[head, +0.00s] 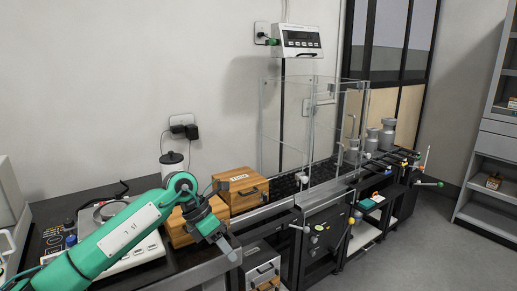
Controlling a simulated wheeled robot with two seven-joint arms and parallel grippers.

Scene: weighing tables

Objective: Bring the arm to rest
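My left arm (127,229) is teal with a white panel and reaches in from the lower left. Its dark grey gripper (229,247) hangs at the front edge of the left table, pointing down and to the right. It is in front of the wooden boxes. I see nothing held in it, but its fingers overlap from this angle, so I cannot tell whether they are apart. My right gripper is not in view.
Two wooden boxes, an upper one (240,184) and a lower one (176,231), are close behind the gripper. A balance (140,252) is partly behind my arm. A glass enclosure (286,125) and metal weights (387,136) stand to the right. Floor (415,245) is clear at right.

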